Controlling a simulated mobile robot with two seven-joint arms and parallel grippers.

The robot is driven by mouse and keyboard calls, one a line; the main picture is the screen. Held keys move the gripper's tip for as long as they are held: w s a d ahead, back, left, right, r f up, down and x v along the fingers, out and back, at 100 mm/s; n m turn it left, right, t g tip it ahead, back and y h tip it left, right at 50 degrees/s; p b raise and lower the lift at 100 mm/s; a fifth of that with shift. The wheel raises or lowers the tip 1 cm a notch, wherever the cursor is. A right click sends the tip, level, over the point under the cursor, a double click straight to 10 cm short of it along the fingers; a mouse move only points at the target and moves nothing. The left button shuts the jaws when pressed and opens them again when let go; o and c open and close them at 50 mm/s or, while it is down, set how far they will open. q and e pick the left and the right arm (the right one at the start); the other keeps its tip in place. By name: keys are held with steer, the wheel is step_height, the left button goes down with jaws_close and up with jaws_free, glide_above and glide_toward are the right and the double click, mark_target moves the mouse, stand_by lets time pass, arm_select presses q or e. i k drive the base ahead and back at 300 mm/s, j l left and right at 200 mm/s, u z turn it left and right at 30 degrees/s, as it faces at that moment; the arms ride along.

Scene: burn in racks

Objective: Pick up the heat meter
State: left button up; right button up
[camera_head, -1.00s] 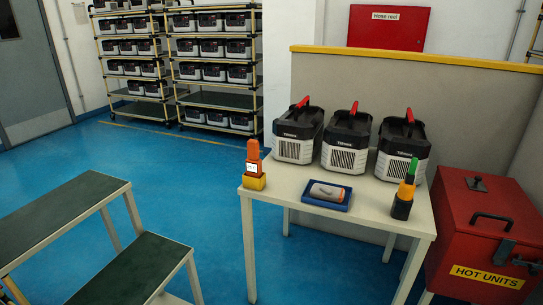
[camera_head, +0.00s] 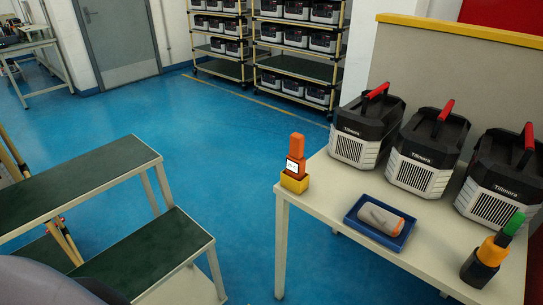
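An orange handheld device with a small white display (camera_head: 295,162), which looks like the heat meter, stands upright in a yellow holder (camera_head: 294,184). The holder is at the near left corner of the white table (camera_head: 335,195). A second upright tool, orange with a green top (camera_head: 497,242), stands in a black holder at the table's right. A blue tray (camera_head: 352,217) with a grey and orange object (camera_head: 381,218) lies between them. Neither of my grippers is in view. A rounded grey part, possibly of my arm, shows at the bottom left edge.
Three black and white units with red handles (camera_head: 367,128) line the back of the table, before a grey partition. A green-topped step bench (camera_head: 85,190) stands at left. Racks of similar units (camera_head: 296,60) are behind. Blue floor (camera_head: 220,130) is clear between bench and table.

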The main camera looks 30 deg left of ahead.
mark_target(295, 164)
steer(key=i+l+u, duration=0.1)
steer(key=u, duration=0.25)
steer(key=i+l+u, duration=0.1)
steer(key=u, duration=0.25)
steer(key=l+u, duration=0.3)
steer(key=i+j, duration=0.05)
steer(key=j, duration=0.05)
